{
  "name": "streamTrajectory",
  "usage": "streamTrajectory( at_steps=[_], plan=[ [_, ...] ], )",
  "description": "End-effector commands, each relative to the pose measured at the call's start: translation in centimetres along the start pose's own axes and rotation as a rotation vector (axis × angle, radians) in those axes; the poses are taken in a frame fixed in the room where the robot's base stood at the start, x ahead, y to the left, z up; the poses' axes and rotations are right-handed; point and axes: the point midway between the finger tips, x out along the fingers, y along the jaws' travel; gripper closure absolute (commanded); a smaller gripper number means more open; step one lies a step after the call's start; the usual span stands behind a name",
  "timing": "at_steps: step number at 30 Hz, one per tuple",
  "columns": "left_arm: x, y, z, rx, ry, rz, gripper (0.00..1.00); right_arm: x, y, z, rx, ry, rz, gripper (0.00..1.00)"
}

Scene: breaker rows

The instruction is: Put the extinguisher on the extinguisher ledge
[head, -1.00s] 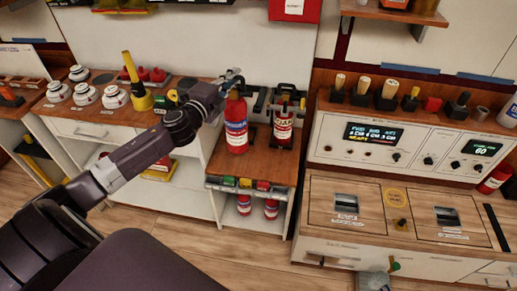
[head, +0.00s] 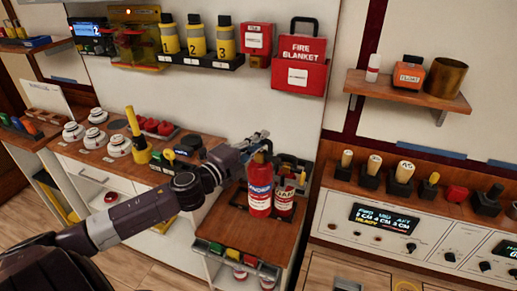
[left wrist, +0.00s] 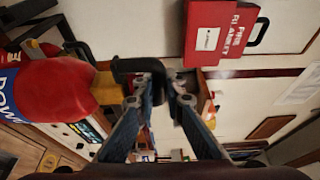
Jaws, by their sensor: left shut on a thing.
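A red extinguisher with a blue label (head: 260,192) is upright over the wooden ledge of the low cabinet (head: 232,228). My left gripper (head: 260,145) is shut on its top. In the left wrist view, the red body (left wrist: 55,85) lies at the left, and its black handle (left wrist: 138,66) is between my fingers (left wrist: 160,92). Its base appears slightly above the wood, but contact is hard to tell. A second red extinguisher (head: 285,203) stands close behind it to the right, partly hidden. No ledge label is readable. My right gripper is not in view.
A fire blanket box (head: 301,65) hangs on the wall above, beside a shelf with yellow numbered bottles (head: 197,38). A yellow torch-like item (head: 137,140) and white round devices (head: 96,117) stand left. A control panel (head: 385,222) is on the right.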

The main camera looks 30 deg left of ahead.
Motion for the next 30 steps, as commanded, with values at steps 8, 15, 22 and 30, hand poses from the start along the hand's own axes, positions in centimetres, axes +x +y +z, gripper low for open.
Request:
streamTrajectory(
  at_steps=[8, 15, 22, 30],
  plan=[
    [0.1, 4.7, 0.0, -0.003, -0.002, -0.012, 1.0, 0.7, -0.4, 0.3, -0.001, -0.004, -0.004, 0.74],
    [0.2, 8.9, 0.1, -0.003, -0.003, -0.014, 1.0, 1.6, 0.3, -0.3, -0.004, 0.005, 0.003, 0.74],
    [0.2, 11.4, 0.1, 0.0, 0.0, -0.016, 1.0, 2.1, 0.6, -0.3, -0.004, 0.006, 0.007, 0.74],
    [0.2, 13.1, 0.0, -0.002, 0.0, -0.014, 1.0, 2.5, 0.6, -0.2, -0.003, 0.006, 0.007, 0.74]
  ],
)
